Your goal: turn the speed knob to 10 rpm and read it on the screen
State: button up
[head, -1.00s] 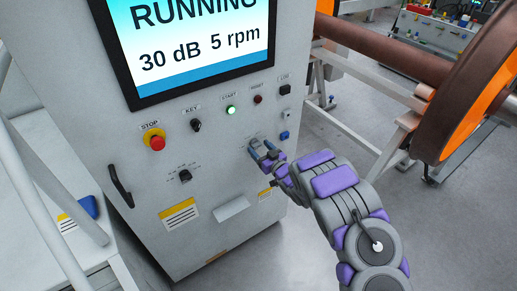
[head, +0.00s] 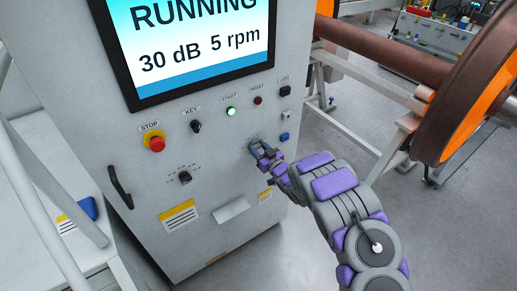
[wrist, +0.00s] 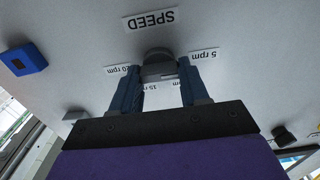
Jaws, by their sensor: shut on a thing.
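The dark speed knob (wrist: 158,66) sits on the cabinet front under the SPEED label (wrist: 150,19), which appears upside down in the wrist view. My gripper (wrist: 160,85) is shut on it, one blue finger at each side. A 5 rpm label (wrist: 203,53) lies to the right of the knob, a label that seems to read 20 rpm (wrist: 123,70) to the left, and a partly hidden 15 rpm label below. In the head view my gripper (head: 258,150) covers the knob. The screen (head: 200,50) reads RUNNING, 30 dB and 5 rpm.
Around my gripper on the panel are the red STOP button (head: 156,143), the key switch (head: 196,126), the lit green START button (head: 231,111), another selector knob (head: 185,177) and a blue connector (head: 284,136). The orange wheel (head: 480,95) on its axle stands at the right.

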jog(key=shift+c, duration=1.1)
jog(key=shift+p, duration=0.5)
jog(key=m+p, duration=0.2)
jog(key=p, duration=0.1)
jog(key=shift+r, duration=0.25)
jog(key=m+p, duration=0.1)
jog(key=p, duration=0.2)
jog(key=shift+d+m, duration=0.1)
jog(key=shift+m, duration=0.3)
jog(key=m+p, duration=0.3)
jog(key=p, duration=0.1)
jog(key=shift+f+m, duration=0.1)
jog(key=shift+m, duration=0.2)
jog(key=m+p, duration=0.1)
jog(key=m, duration=0.1)
jog(key=m+p, duration=0.2)
jog(key=shift+w+d+f, duration=0.1)
jog(key=shift+d+f, duration=0.05)
jog(key=shift+f, duration=0.05)
jog(key=shift+m, duration=0.3)
